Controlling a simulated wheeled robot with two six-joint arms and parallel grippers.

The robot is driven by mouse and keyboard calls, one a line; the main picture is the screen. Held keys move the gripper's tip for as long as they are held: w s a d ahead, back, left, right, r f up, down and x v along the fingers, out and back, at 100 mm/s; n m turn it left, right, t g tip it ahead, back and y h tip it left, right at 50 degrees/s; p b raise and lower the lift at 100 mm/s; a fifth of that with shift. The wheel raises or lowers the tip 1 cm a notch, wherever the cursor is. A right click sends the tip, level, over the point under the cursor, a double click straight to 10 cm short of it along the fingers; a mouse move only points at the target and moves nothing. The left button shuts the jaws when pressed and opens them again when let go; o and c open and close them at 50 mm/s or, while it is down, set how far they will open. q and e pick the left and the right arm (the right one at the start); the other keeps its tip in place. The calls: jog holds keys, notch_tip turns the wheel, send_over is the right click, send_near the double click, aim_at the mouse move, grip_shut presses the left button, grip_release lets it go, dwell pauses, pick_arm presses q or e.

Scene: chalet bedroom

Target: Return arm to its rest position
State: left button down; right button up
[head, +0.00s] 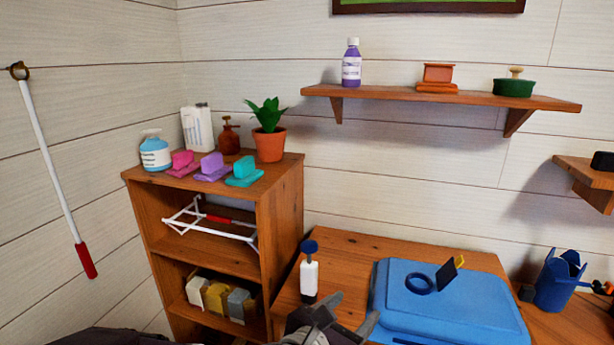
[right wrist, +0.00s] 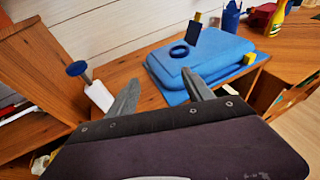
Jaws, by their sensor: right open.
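My right gripper (head: 343,318) shows at the bottom of the head view, low over the wooden desk (head: 340,248). In the right wrist view its two grey fingers (right wrist: 160,95) stand apart with nothing between them. A white bottle with a dark blue round top (head: 309,277) stands on the desk just beyond the gripper, apart from it. The bottle also shows left of the fingers in the right wrist view (right wrist: 97,92). A dark shape at the bottom left of the head view may be part of my own arm. My left gripper does not show.
A blue case (head: 450,305) lies on the desk, with a blue ring (head: 419,283) and a dark flat piece (head: 446,275) on it. A bookcase (head: 283,215) stands left. A wall shelf (head: 400,93) hangs above. A blue cup (head: 557,285) stands at the right.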

jog(key=s+d+f+m+g+p, duration=0.2)
jog(key=s+d+m+g+p, duration=0.25)
jog(key=d, duration=0.55)
jog(key=s+d+f+m+g+p, duration=0.1)
jog(key=s+d+f+m+g, duration=0.25)
jog(key=d+m+g, duration=0.45)
jog(key=s+f+m+g+y+p, duration=0.1)
jog(key=s+f+m+y+p, duration=0.1)
jog(key=s+f+m+y, duration=0.35)
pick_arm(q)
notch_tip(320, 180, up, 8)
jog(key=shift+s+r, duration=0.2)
pick_arm(e)
jog(key=w+a+f+m+t+y, duration=0.2)
jog(key=w+a+m+t+y, duration=0.1)
jog(key=a+m, duration=0.5)
jog(key=m, duration=0.3)
jog(key=shift+w+a+f, duration=0.15)
jog(key=shift+f, duration=0.15)
